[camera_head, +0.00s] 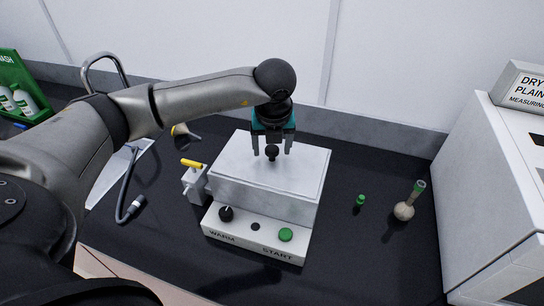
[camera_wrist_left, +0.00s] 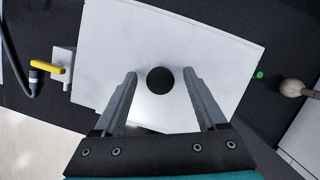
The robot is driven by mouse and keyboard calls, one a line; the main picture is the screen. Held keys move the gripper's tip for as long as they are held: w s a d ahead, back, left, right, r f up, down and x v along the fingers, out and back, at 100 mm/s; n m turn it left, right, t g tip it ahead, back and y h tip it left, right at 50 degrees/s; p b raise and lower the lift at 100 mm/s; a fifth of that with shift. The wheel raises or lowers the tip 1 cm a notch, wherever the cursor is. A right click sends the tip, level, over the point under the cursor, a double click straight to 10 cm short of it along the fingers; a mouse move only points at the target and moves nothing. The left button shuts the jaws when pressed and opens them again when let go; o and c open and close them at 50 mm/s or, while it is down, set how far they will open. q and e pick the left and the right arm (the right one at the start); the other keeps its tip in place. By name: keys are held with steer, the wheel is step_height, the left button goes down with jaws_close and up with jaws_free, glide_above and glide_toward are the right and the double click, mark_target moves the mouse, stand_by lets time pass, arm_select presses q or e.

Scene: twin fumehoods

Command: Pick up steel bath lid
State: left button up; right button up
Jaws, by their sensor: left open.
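The steel bath lid (camera_head: 300,170) is a flat light-grey plate lying on top of the white bath box (camera_head: 260,240). A round black knob (camera_head: 271,153) stands up from the lid; it also shows in the left wrist view (camera_wrist_left: 160,80). My left gripper (camera_head: 272,152) points down over the lid, with its two fingers apart on either side of the knob. In the left wrist view the open fingertips (camera_wrist_left: 161,76) flank the knob with clear gaps on both sides. The right gripper is not in view.
The bath front has a black dial (camera_head: 226,213) and a green button (camera_head: 286,235). A tap with a yellow handle (camera_head: 191,163) stands on its left. A small green-capped vial (camera_head: 360,200) and a round flask (camera_head: 404,210) stand right. A white cabinet (camera_head: 495,190) borders the right.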

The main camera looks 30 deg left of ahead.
arm_select(q)
steer(key=shift+w+f, duration=0.1)
steer(key=shift+f, duration=0.3)
jaws_close()
stand_by(0.4)
